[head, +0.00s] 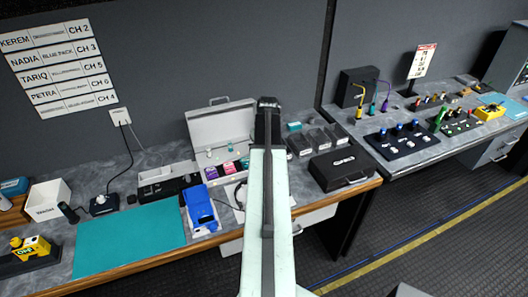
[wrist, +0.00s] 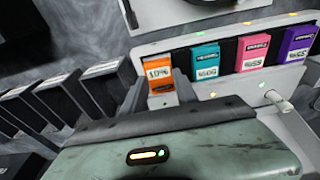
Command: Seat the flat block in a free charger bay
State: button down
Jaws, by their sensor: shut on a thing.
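An orange block (wrist: 160,72) labelled 10% sits between the grey fingers of my gripper (wrist: 160,95) in the wrist view. My gripper is shut on it. The block is at the left end of a pale charger (wrist: 188,45); I cannot tell whether its lower end is in a bay. Teal (wrist: 206,62), pink (wrist: 252,52) and purple (wrist: 297,45) blocks stand in a row to its right. In the head view my gripper (head: 268,105) hides the orange block, beside the open pale case (head: 222,125) with coloured blocks at its front.
Dark labelled boxes (wrist: 60,100) stand close on the left in the wrist view. In the head view a black case (head: 343,168) lies to the right of my arm.

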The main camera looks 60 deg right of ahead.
jog(key=shift+f+b, duration=0.4)
jog(key=shift+f, duration=0.15)
jog(key=c, duration=0.9)
grip_release()
jog(key=shift+o, duration=0.2)
jog(key=shift+r, duration=0.2)
jog(key=r+p, duration=0.5)
jog(key=s+r+p, duration=0.1)
jog(key=r+p, duration=0.1)
jog(key=p, duration=0.1)
jog(key=shift+a+r, duration=0.4)
jog(key=shift+f, duration=0.15)
